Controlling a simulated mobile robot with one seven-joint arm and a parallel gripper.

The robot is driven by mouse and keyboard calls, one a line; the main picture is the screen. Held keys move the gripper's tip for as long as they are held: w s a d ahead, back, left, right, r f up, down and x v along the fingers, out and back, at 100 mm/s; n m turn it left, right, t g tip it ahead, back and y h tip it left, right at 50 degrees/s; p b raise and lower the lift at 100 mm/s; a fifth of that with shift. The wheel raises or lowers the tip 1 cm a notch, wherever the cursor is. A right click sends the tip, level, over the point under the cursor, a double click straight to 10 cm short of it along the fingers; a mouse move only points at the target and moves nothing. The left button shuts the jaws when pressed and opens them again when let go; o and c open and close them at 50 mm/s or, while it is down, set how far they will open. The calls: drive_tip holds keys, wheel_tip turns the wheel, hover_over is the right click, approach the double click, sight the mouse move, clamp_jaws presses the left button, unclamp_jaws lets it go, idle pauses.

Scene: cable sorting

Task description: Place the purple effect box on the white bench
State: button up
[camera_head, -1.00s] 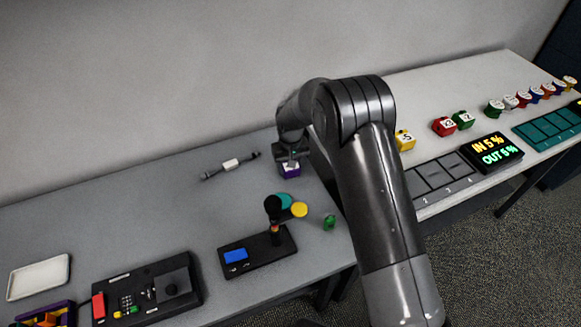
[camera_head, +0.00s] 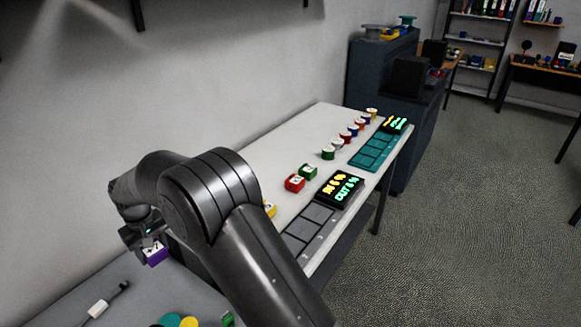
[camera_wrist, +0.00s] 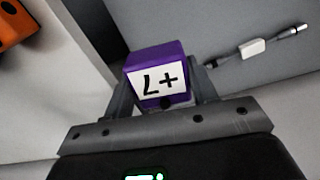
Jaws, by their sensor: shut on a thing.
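The purple effect box (camera_head: 156,254) has a white label on top. The white bench (camera_head: 275,150) runs away to the right. My arm hides the bench's near left part.
A cable (camera_head: 103,303) lies on the grey table.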

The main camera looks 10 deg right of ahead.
wheel_tip(320, 180, up, 13)
drive_tip(key=w+d+m, duration=0.2)
drive_tip(key=w+d, duration=0.4)
drive_tip(key=d, duration=0.7)
drive_tip(key=w+d+m, duration=0.2)
drive_tip(key=w+d, duration=0.4)
drive_tip(key=d, duration=0.7)
drive_tip(key=w+d+m, duration=0.2)
drive_tip(key=d+m, duration=0.2)
drive_tip(key=d, duration=2)
hover_over(288, 204)
wheel_tip(288, 204, down, 12)
drive_tip(key=shift+w, duration=0.1)
drive_tip(key=shift+f, duration=2.05)
